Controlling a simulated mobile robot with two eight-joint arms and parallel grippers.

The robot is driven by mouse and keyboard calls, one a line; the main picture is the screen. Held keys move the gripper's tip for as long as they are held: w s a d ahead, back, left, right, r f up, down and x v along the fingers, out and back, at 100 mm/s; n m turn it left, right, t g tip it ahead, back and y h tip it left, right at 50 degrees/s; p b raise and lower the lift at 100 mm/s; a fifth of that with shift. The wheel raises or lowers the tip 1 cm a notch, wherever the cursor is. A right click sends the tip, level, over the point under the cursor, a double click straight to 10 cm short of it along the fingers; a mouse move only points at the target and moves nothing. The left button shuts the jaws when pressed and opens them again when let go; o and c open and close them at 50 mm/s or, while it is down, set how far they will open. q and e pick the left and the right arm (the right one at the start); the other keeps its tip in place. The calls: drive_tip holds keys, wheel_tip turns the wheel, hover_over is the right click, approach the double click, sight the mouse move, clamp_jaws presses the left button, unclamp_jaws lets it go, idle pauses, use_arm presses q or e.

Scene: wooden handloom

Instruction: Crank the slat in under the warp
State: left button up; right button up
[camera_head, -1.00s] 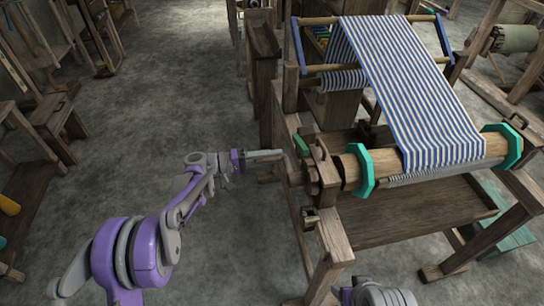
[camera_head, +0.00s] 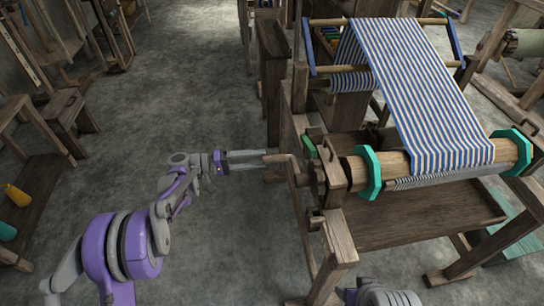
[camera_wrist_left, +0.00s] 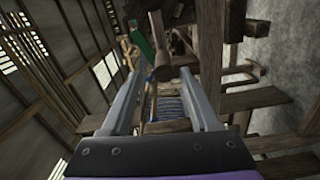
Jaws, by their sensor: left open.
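My left gripper (camera_head: 262,160) is open, with its two fingers apart and nothing between them. Its tips are just left of the wooden crank handle (camera_head: 279,158) on the loom's left side. In the left wrist view the open fingers (camera_wrist_left: 162,88) frame the brown handle (camera_wrist_left: 163,50), which lies ahead of the tips. The blue-and-white striped warp (camera_head: 425,90) runs down to the wooden beam (camera_head: 398,163). A thin grey strip (camera_head: 445,181) shows under the beam; I cannot tell whether it is the slat. My right gripper is not in view.
The beam carries teal end pieces (camera_head: 371,172). A green block (camera_head: 309,146) sits near the crank, and it also shows in the left wrist view (camera_wrist_left: 140,42). A loom post (camera_head: 338,240) stands below it. The floor (camera_head: 200,90) behind my left arm is clear.

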use_arm(q)
drive_tip(key=a, duration=0.3)
drive_tip(key=shift+s+a, duration=0.25)
drive_tip(key=shift+s, duration=0.1)
